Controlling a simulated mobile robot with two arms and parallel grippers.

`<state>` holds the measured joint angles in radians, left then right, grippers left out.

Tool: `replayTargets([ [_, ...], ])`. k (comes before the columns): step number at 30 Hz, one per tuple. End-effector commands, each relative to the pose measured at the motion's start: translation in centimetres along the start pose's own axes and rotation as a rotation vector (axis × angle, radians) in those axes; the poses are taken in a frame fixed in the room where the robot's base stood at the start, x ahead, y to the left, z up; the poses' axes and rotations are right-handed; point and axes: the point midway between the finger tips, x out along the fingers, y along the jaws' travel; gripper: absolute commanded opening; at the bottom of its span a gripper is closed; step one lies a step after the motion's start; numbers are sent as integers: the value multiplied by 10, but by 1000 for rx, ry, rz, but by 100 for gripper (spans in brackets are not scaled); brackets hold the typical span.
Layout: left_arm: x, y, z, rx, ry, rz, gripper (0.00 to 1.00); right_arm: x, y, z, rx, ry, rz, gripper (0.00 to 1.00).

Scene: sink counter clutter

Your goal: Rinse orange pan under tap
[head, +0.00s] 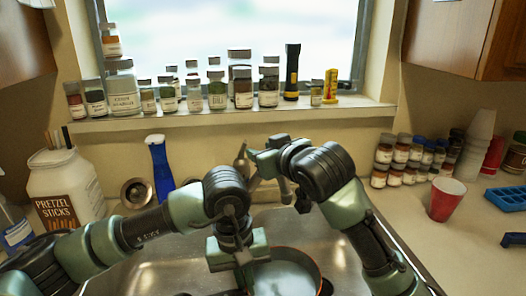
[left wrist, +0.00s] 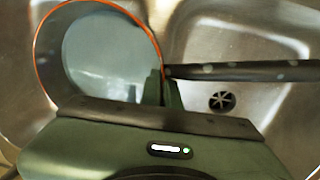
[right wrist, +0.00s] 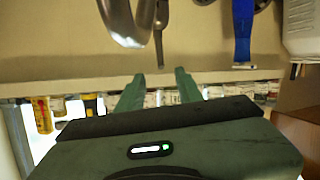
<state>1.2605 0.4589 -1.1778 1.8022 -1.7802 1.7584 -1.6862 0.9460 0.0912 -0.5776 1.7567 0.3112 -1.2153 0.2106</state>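The orange pan (head: 318,262) sits low over the metal sink, its grey-blue inside facing up. In the left wrist view the orange-rimmed pan (left wrist: 110,58) is at upper left, its dark handle (left wrist: 250,71) pointing right. My left gripper (left wrist: 162,76) has its fingers close together on the pan's edge, beside the handle's base. My right gripper (right wrist: 161,72) is open and empty near the tap. The tap's curved spout (right wrist: 122,22) and a thin lever (right wrist: 159,30) show just beyond its fingertips. In the head view my right arm mostly hides the tap (head: 241,160). I see no clear water stream.
The sink (head: 130,272) has a drain (left wrist: 222,101) beside the pan. Jars line the window sill (head: 220,120). A red cup (head: 447,198), stacked jars and a blue tray (head: 506,198) stand at right.

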Motion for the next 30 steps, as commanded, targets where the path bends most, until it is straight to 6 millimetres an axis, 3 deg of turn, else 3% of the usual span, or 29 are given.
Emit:
replayTargets([
  [18, -48, 2, 26, 0, 2, 2, 0, -5, 2, -18, 0, 0, 0, 36],
  [30, -51, 2, 29, 0, 2, 2, 0, -6, 3, -19, 0, 0, 0, 36],
])
